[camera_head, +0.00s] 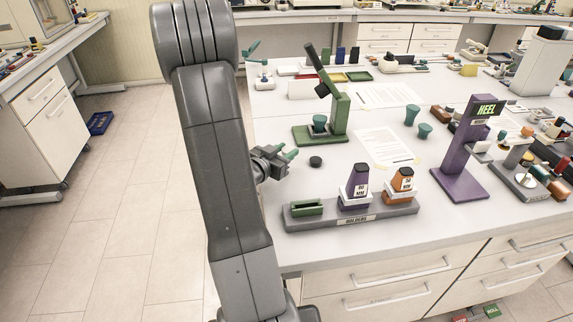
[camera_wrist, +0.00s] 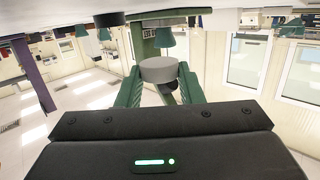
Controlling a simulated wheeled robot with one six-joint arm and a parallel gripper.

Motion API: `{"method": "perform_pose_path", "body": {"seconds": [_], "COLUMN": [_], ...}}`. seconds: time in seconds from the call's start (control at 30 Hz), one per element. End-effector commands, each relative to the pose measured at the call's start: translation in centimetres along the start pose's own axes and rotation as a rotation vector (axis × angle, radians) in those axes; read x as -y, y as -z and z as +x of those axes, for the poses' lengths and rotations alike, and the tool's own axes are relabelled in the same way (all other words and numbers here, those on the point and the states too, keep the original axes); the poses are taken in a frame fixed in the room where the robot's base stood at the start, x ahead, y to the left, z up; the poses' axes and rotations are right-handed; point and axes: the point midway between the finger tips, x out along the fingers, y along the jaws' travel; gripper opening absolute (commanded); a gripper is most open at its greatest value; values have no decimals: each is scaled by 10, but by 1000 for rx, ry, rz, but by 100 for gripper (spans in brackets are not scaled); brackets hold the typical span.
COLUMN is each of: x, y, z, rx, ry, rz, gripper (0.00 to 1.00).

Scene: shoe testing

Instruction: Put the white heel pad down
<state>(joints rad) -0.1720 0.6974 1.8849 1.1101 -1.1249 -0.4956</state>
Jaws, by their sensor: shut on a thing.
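My gripper (camera_head: 286,152) is at the left edge of the bench, left of a small dark round puck (camera_head: 316,161). In the wrist view its green fingers are closed on a pale grey round pad (camera_wrist: 158,70), which I take as the white heel pad. The fingers and arm hide the pad in the head view. Whether it touches the bench cannot be told. The wrist view is upside down and shows the dark puck (camera_wrist: 110,19) beyond the pad, apart from it. The purple stand (camera_head: 473,150) marked HEEL is at the right.
A green stand (camera_head: 340,118) is behind the puck. Papers (camera_head: 384,146) lie mid-bench. Teal cups (camera_head: 425,130) are further right.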

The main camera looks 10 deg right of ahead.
Motion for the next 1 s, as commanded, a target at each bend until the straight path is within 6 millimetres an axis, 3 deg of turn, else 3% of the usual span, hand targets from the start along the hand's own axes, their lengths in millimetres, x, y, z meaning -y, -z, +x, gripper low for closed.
{"method": "perform_pose_path", "body": {"seconds": [0.5,0.97,1.0], "x": [0,0,0], "y": [-46,-53,-52], "z": [7,8,8], "rx": [0,-1,-1], "ry": [1,1,1], "rz": [-2,0,0], "gripper": [10,10,39]}}
